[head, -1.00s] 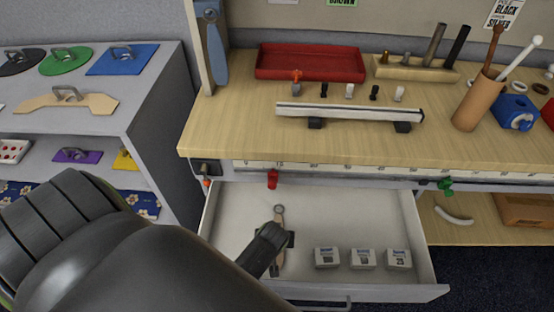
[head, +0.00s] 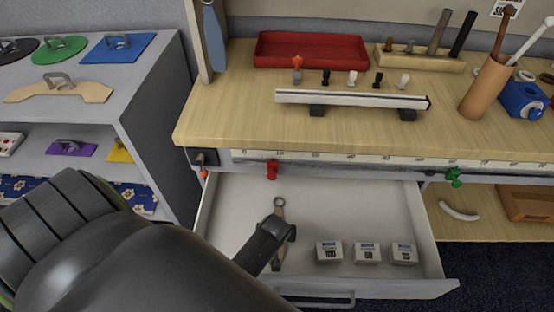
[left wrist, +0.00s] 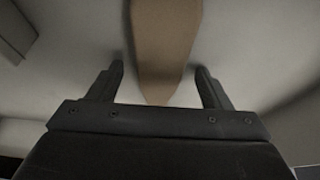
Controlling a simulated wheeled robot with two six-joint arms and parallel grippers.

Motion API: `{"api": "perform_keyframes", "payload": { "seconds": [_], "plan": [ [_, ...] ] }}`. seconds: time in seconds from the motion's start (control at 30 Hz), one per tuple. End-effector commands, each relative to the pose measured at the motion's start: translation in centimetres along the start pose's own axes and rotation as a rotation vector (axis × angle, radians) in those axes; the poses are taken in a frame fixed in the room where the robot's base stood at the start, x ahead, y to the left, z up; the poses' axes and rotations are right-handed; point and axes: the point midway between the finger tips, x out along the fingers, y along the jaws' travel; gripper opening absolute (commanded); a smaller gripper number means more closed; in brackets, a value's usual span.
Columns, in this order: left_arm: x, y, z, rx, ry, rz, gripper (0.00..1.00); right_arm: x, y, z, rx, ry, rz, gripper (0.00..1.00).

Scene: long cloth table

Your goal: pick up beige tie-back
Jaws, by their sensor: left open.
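The beige tie-back (head: 279,207), a narrow strap with a grey ring at its far end, lies in the open drawer, left of its middle. My left gripper (head: 284,230) is over it in the head view and hides its middle part. In the left wrist view the tie-back (left wrist: 165,40) runs between the two spread fingers and narrows toward the palm. My left gripper (left wrist: 161,85) is open, with a gap on each side of the strap. I cannot tell its exact height above the strap. My right gripper is not in view.
The open drawer (head: 235,215) has walls around the gripper. Several small white labelled boxes (head: 367,253) stand to the right in it. The drawer's back right floor is clear.

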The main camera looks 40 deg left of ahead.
Motion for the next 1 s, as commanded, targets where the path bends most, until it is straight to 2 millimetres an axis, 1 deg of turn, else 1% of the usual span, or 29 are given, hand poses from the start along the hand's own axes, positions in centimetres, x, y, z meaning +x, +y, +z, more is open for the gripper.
{"api": "perform_keyframes", "payload": {
  "seconds": [0.07,0.43,0.67,0.77,0.87,1.0],
  "plan": [
    [0.1,0.0,0.0,0.000,0.000,-0.001,0.72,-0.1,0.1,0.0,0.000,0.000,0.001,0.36],
    [0.1,0.0,0.0,0.000,0.001,0.000,0.24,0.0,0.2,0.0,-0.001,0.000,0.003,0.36],
    [0.1,0.0,0.0,0.000,0.001,0.000,0.23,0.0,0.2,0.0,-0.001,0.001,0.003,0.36],
    [-0.3,0.1,-0.2,-0.001,0.003,0.002,0.23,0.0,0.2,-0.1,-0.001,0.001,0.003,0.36],
    [-1.6,0.1,-0.8,-0.001,0.005,0.002,0.23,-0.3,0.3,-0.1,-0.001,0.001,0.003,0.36],
    [-4.0,0.1,-1.8,-0.002,0.005,0.002,0.23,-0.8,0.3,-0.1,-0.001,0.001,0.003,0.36]
  ]
}}
